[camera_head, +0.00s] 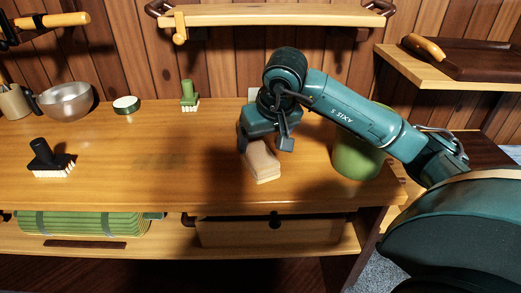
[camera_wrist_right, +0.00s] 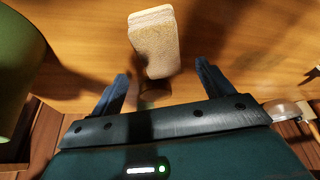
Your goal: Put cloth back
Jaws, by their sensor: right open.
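The cloth (camera_head: 262,166) is a beige folded bundle lying on the wooden table (camera_head: 110,185), right of the middle. My right gripper (camera_head: 264,149) is above the far end of the cloth, pointing down with its jaws open. In the right wrist view, the cloth (camera_wrist_right: 153,40) lies ahead of the two spread fingers of my right gripper (camera_wrist_right: 160,75), its near end close to the gap between them. Nothing is gripped. I cannot tell whether a finger touches the cloth. The far end of the cloth is partly hidden by the gripper in the head view. My left gripper is not in view.
A green pot (camera_head: 357,157) stands right of the cloth, partly behind my arm. A dark brush (camera_head: 50,162), metal bowl (camera_head: 68,101), round tin (camera_head: 126,105) and green brush (camera_head: 189,95) stand on the left. A wall shelf (camera_head: 270,14) hangs above. The table's middle left is clear.

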